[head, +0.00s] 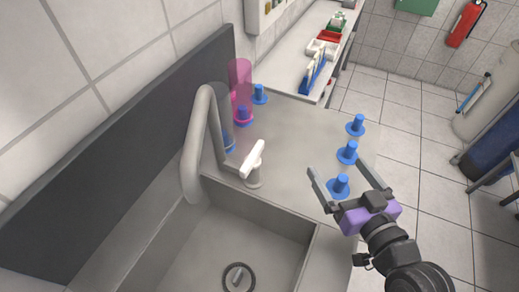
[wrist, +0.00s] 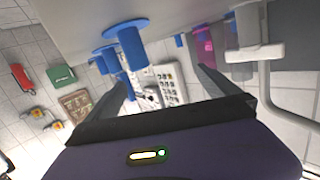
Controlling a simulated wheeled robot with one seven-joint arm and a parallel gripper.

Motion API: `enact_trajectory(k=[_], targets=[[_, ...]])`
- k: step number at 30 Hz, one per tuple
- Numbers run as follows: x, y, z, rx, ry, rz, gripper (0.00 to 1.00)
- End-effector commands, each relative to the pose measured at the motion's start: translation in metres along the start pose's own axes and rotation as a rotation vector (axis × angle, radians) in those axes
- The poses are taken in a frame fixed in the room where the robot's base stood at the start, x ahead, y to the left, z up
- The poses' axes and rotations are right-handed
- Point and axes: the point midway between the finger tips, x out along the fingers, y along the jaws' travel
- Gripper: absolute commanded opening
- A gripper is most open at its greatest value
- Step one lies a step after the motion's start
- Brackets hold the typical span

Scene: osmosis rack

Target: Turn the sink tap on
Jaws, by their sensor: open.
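The sink tap has a grey curved spout (head: 196,135) arching over the sink basin (head: 238,245). Its white lever handle (head: 253,160) stands on a short base at the basin's back right corner. In the wrist view the white handle (wrist: 255,50) is at the upper right, with the spout (wrist: 300,108) bending beside it. My gripper (head: 337,168) is open and empty, to the right of the handle and apart from it. Its fingers also show in the wrist view (wrist: 165,95). In the head view they are near the blue pegs at the counter's right edge.
Several blue pegs (head: 347,152) stand along the counter's right edge, close to my fingers. A transparent pink cylinder (head: 240,85) and another blue peg (head: 260,93) stand behind the tap. The counter (head: 295,140) between handle and gripper is clear. A dark backsplash (head: 110,150) rises at left.

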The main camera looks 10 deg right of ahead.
Motion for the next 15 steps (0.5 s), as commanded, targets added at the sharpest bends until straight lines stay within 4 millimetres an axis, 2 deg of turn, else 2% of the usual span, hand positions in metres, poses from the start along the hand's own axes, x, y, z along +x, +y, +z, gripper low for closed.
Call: enact_trajectory(k=[1, 6, 10, 15], targets=[[0.016, -0.007, -0.007, -0.005, -0.029, -0.047, 1.00], [0.044, -0.045, -0.011, -0.062, -0.165, -0.272, 1.00], [0.048, -0.079, -0.024, -0.142, -0.224, -0.483, 1.00], [0.038, -0.110, -0.042, -0.251, -0.248, -0.706, 1.00]])
